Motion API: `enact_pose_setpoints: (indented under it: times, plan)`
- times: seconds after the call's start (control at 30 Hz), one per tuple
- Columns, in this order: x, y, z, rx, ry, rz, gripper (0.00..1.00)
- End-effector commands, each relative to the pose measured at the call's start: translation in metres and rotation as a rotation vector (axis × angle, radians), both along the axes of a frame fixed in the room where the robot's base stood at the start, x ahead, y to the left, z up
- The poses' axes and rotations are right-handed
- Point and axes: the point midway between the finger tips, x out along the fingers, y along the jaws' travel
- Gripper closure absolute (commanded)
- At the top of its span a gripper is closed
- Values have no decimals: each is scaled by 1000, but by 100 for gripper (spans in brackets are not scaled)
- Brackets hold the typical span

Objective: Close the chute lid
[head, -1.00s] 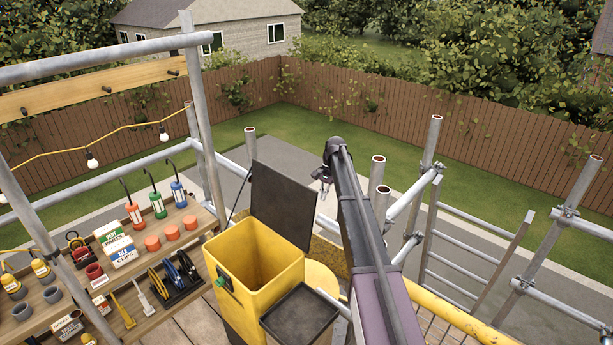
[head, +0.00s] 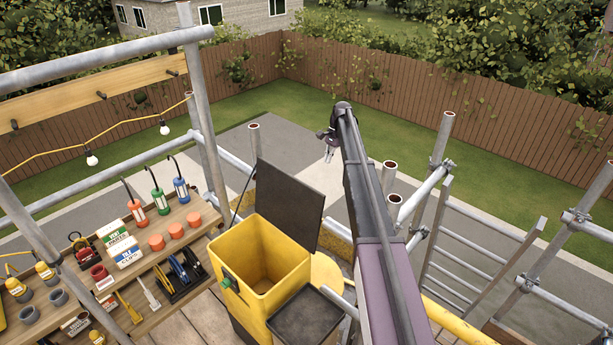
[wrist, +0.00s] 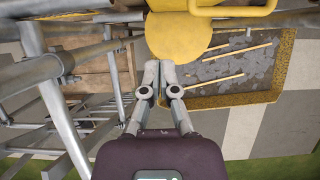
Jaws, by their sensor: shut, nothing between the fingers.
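The chute is a yellow square bin (head: 246,284), open at the top. Its dark lid (head: 289,205) stands raised, tilted back on the bin's far side. A green and black fitting (head: 229,283) sits on the bin's left face. My gripper (head: 328,147) is at the end of my raised arm, beyond the lid and to its right, apart from it. In the wrist view my gripper (wrist: 157,68) has its fingers together with nothing in them. The lid does not clearly show in the wrist view.
A dark-topped box (head: 306,318) stands right in front of the bin. A wooden shelf (head: 150,262) with tools, lanterns and boxes is on the left. Scaffold poles (head: 435,175) and a ladder (head: 465,255) stand on the right. A yellow-edged tray (wrist: 286,65) lies below the gripper.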

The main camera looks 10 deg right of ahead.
Motion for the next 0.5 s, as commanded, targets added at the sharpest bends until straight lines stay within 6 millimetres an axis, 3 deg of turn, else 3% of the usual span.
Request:
enact_pose_setpoints:
  times: [0.5]
  plan:
    - [4, 14, 1, 0, 3, 12, 100]
